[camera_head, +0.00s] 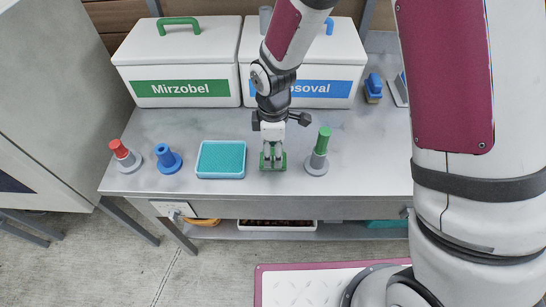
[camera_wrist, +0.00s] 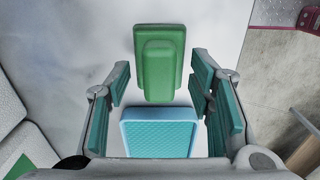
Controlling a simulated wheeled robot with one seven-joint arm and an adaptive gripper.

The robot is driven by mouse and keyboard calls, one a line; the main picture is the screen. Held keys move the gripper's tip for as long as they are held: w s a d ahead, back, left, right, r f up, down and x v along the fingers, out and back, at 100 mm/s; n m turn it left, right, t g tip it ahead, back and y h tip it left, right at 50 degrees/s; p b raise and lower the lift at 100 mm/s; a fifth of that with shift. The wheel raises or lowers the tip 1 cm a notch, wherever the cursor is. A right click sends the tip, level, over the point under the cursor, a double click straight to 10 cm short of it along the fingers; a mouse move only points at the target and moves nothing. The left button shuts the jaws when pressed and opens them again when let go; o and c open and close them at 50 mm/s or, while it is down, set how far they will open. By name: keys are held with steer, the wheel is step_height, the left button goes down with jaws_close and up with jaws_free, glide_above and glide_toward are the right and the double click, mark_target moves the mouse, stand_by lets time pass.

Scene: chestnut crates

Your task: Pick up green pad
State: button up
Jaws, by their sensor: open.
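The green pad (camera_head: 272,167) lies on the grey table between the teal tray and the green-topped post. In the wrist view the pad (camera_wrist: 157,63) is a green block with a raised grip on top, in the upper middle. My gripper (camera_head: 272,154) points down right over the pad in the head view and partly hides it. In the wrist view my gripper (camera_wrist: 160,82) is open, with one teal-lined finger on each side and nothing held. The pad shows in line with the gap between the fingers; I cannot tell whether it is touched.
A teal tray (camera_head: 221,175) sits just left of the pad. A green-topped post (camera_head: 317,158) stands close to the right. Blue (camera_head: 167,158) and red-topped (camera_head: 124,157) posts stand further left. White boxes labelled Mirzobel (camera_head: 181,68) and partly hidden (camera_head: 340,75) line the back.

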steer(key=shift+f, duration=0.4)
jaws_close()
steer(key=shift+r, duration=0.9)
steer(key=shift+s+r+b, duration=0.2)
steer(key=shift+r+b, duration=0.1)
steer(key=shift+r, duration=0.65)
steer(key=s+a+r, duration=0.1)
steer(key=s, duration=1.4)
steer(key=shift+s+r+b, duration=0.15)
steer(key=shift+s+b, duration=0.15)
steer(key=shift+b, duration=0.1)
